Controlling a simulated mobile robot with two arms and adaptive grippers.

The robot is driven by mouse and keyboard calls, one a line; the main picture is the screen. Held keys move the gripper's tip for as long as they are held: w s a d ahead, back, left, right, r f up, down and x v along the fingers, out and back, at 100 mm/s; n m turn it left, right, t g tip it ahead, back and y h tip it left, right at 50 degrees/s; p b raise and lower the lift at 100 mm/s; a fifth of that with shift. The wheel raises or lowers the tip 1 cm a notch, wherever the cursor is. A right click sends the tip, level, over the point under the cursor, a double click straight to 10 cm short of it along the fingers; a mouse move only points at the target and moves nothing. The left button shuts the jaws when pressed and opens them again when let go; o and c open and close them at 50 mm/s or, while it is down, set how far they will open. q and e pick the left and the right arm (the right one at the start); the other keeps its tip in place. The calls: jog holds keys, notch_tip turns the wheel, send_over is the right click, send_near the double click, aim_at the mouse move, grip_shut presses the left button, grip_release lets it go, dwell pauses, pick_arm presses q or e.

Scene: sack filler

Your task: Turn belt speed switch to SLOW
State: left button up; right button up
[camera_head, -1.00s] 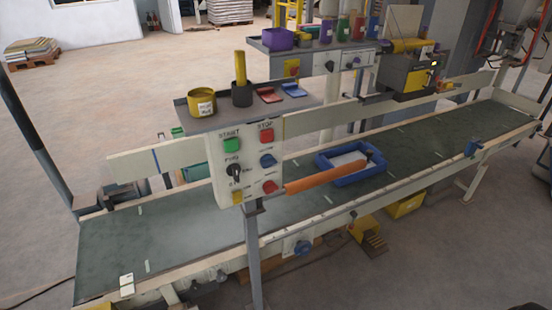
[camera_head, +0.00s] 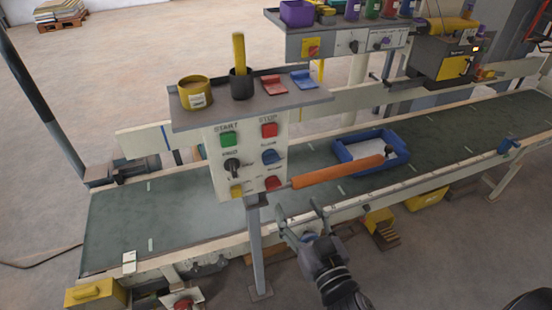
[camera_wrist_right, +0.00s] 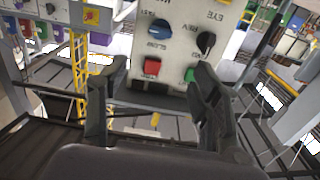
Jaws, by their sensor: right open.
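The blue belt speed knob (camera_head: 270,157) is on the right side of the pale control panel (camera_head: 221,184), below the red STOP button (camera_head: 269,130). In the right wrist view the panel appears upside down, with the blue knob (camera_wrist_right: 158,30) between small labels, apparently FAST and SLOW. I cannot tell its setting surely. My right gripper (camera_head: 298,211) is open and empty, below and right of the panel, fingers pointing up toward it. Its two fingers (camera_wrist_right: 160,80) frame the panel's button end in the wrist view, apart from the knob. My left gripper is out of view.
An orange bar (camera_head: 338,170) sticks out right of the panel. A shelf (camera_head: 255,108) with cups overhangs it. A blue tray (camera_head: 345,154) lies on the belt.

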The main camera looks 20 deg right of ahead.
aim_at(273, 162)
jog(key=w+p, duration=0.1)
jog(key=w, duration=0.4)
jog(key=w+p, duration=0.1)
jog(key=w, duration=0.4)
jog(key=w+p, duration=0.2)
jog(key=w, duration=0.3)
jog(key=shift+w+a, duration=0.25)
jog(key=shift+w, duration=0.55)
jog(key=c, duration=1.2)
